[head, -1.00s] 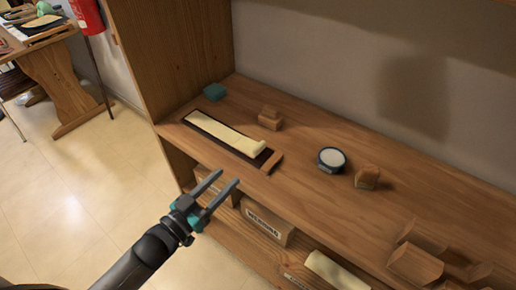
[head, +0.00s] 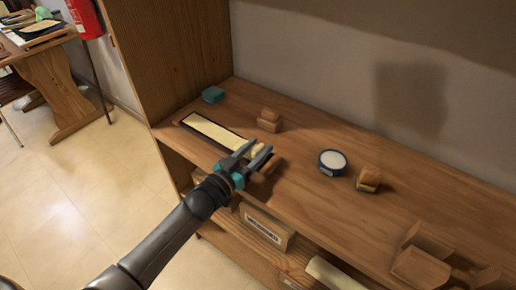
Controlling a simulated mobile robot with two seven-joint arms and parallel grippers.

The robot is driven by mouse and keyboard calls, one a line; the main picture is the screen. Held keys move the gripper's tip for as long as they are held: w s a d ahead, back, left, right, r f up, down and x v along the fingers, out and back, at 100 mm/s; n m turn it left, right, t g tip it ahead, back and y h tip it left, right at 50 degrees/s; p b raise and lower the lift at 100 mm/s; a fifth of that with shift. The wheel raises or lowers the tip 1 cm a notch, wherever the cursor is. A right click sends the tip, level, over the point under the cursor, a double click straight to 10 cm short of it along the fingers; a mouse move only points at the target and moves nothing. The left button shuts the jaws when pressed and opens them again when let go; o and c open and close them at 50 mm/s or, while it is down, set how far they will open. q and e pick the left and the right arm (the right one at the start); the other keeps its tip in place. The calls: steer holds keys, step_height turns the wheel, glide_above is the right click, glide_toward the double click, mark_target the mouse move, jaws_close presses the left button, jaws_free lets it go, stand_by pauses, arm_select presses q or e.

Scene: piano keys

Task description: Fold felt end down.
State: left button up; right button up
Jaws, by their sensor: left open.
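The cream felt strip (head: 213,130) lies lengthwise on a dark key-shaped board on the wooden shelf. Its near right end (head: 257,149) shows between and behind my fingers; how far it stands up is partly hidden. My left gripper (head: 257,156) is open, its two fingers pointing up and right over that end of the strip. I cannot tell whether the fingers touch the felt. My right gripper is not in view.
A teal block (head: 213,95) and a wooden block (head: 269,120) stand behind the strip. A round tin (head: 332,162) and another block (head: 369,180) stand to the right. Angled wooden pieces (head: 420,267) are at lower right.

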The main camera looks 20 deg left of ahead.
arm_select(q)
steer(key=shift+w, duration=0.25)
steer(key=shift+c, duration=0.3)
jaws_close()
stand_by(1.0)
